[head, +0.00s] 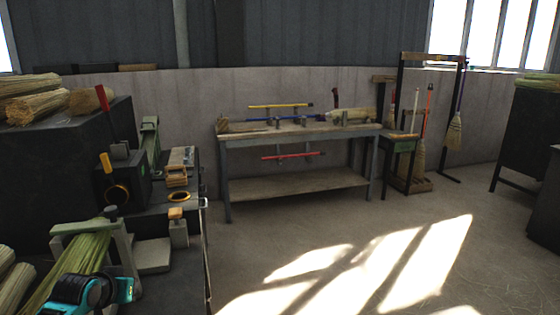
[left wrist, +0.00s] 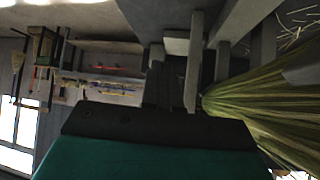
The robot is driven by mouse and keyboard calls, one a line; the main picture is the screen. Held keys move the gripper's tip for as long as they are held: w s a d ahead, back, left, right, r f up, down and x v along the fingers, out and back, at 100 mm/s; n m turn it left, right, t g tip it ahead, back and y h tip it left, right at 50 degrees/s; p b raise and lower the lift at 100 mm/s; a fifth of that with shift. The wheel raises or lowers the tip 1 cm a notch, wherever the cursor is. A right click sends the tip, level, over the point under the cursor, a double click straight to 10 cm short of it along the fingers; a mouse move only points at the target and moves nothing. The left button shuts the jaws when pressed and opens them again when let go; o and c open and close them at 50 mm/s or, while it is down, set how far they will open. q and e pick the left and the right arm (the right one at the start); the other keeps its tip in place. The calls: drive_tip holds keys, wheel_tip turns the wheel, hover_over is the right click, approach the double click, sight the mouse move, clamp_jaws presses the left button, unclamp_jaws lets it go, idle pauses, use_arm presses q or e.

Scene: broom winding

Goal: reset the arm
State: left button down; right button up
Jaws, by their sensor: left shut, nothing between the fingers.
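My left arm's teal wrist enters the head view at the lower left, beside a bundle of green straw (head: 72,262). My left gripper (left wrist: 156,75) shows as dark fingers in the left wrist view; it is shut and empty. The straw bundle (left wrist: 265,115) is to the right of it there, fanning out from a narrow end near grey metal parts. In the head view the straw passes under a grey-green clamp frame (head: 85,227). I cannot tell whether the gripper touches the straw. My right gripper is in neither view.
A winding machine with a yellow handle (head: 105,162) and a red handle (head: 102,97) stands on the left bench. A wooden workbench (head: 300,131) holds coloured handles at the back. Brooms hang on a rack (head: 432,58) at the right. The middle floor (head: 290,235) is clear.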

use_arm(q)
drive_tip(key=s+d+f+m, duration=0.1)
drive_tip(key=s+d+f, duration=0.2)
drive_tip(key=s+d, duration=0.1)
drive_tip(key=s+d+f+h, duration=0.1)
drive_tip(key=s+d+f, duration=0.3)
drive_tip(key=s, duration=0.1)
drive_tip(key=s+d+f+m, duration=0.1)
drive_tip(key=s+d+f, duration=0.3)
drive_tip(key=s, duration=0.1)
drive_tip(key=shift+s+d+f+m+h, duration=0.1)
drive_tip(key=shift+s+f+m+h, duration=0.1)
drive_tip(key=shift+s+m+h, duration=0.15)
drive_tip(key=s+d+t+h, duration=0.1)
drive_tip(key=s+d, duration=0.6)
drive_tip(key=s, duration=0.5)
drive_tip(key=shift+f+m, duration=0.15)
drive_tip(key=shift+m, duration=0.2)
drive_tip(key=shift+s+d, duration=0.1)
